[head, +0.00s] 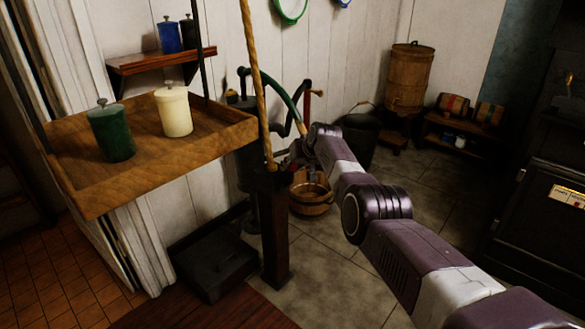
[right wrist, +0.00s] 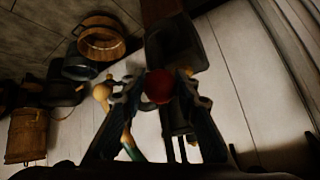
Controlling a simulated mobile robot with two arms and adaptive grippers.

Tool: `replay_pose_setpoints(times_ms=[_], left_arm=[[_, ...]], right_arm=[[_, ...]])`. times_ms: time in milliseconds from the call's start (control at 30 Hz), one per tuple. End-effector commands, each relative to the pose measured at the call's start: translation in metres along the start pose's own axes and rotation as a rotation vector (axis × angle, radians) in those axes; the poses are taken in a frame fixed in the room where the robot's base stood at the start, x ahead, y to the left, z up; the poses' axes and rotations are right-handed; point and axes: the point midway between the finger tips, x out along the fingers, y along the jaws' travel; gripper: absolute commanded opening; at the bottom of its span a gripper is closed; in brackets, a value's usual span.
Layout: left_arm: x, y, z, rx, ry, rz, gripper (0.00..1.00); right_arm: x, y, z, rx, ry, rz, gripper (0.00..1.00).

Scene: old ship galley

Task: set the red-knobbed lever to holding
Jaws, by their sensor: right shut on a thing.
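The red knob (right wrist: 159,86) of the lever sits between the two fingers of my right gripper (right wrist: 160,92) in the right wrist view, and the gripper is shut on it. In the head view my right gripper (head: 291,152) reaches in from the right, just above and behind the dark post (head: 274,235). The knob and most of the lever are hidden there by the gripper and post, so I cannot tell the lever's setting. My left gripper is not in view.
A hanging wooden tray (head: 95,190) with a green canister (head: 110,133) and a cream canister (head: 174,111) is at left. A rope (head: 255,75) runs by the post. A wooden bucket (head: 312,196) stands behind my gripper. A black stove (head: 540,215) is at right.

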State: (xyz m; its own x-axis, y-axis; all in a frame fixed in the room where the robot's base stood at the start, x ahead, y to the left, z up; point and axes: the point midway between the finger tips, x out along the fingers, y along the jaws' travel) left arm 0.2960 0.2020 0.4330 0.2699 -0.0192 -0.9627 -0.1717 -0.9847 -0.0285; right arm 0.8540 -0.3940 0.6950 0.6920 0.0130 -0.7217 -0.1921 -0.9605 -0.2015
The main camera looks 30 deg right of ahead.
Motion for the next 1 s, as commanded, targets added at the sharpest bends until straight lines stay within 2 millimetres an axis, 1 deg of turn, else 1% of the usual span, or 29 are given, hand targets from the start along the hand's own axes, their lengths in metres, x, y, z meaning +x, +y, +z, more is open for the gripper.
replay_pose_setpoints(times_ms=[400,433,600,1000], left_arm=[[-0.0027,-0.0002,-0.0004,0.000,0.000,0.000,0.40],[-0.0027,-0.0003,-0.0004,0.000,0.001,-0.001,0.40],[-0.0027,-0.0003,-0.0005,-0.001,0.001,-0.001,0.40],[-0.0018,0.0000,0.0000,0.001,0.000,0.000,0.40]], right_arm=[[-0.0013,0.0022,-0.0025,0.003,0.003,0.001,0.00],[-0.0013,0.0022,-0.0025,0.003,0.003,0.001,0.30],[-0.0010,0.0018,-0.0019,0.003,0.002,0.001,0.47],[-0.0015,0.0011,-0.0006,0.003,0.000,0.000,0.47]])
